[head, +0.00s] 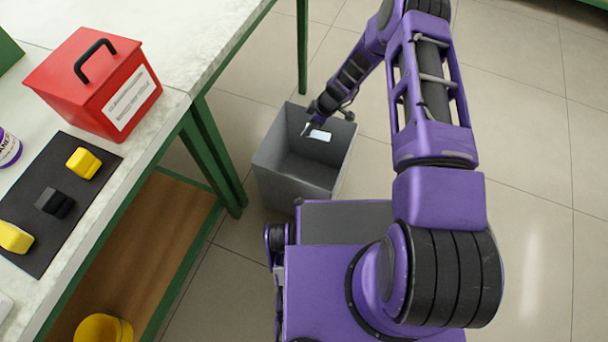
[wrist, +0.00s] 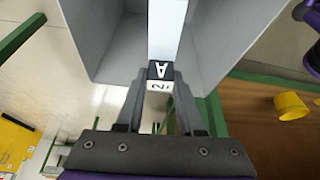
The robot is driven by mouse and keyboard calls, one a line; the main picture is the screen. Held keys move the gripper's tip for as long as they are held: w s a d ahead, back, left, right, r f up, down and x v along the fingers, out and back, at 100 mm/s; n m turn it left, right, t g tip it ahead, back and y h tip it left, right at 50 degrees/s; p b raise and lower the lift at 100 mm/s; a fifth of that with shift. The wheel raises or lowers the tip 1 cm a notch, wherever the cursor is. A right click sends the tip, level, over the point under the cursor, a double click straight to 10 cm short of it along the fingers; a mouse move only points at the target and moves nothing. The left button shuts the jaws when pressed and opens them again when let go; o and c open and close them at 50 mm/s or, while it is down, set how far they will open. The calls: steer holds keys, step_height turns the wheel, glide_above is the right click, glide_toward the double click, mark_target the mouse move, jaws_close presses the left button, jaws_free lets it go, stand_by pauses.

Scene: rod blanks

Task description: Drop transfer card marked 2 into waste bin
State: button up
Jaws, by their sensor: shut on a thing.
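In the wrist view my gripper (wrist: 161,110) is shut on a white card (wrist: 166,35). The card has a black band with a letter A and a 2 near the fingertips. In the head view the card (head: 320,135) is a small white patch at the end of my gripper (head: 310,130), over the opening of the grey waste bin (head: 297,180). The bin stands on the floor beside the bench and also shows in the wrist view (wrist: 100,45). I cannot tell exactly how high the card is relative to the bin's rim.
The green-framed bench (head: 185,105) is left of the bin. On it are a red box (head: 85,75) with a black handle and a dark mat (head: 95,150) with yellow and black blocks. A yellow container (head: 103,328) sits on the lower shelf.

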steer(key=shift+f, duration=0.7)
steer(key=o, duration=1.1)
steer(key=shift+o, duration=0.2)
steer(key=shift+r, duration=0.1)
steer(key=p+v, duration=0.2)
steer(key=v, duration=1.5)
steer(key=shift+r, duration=0.2)
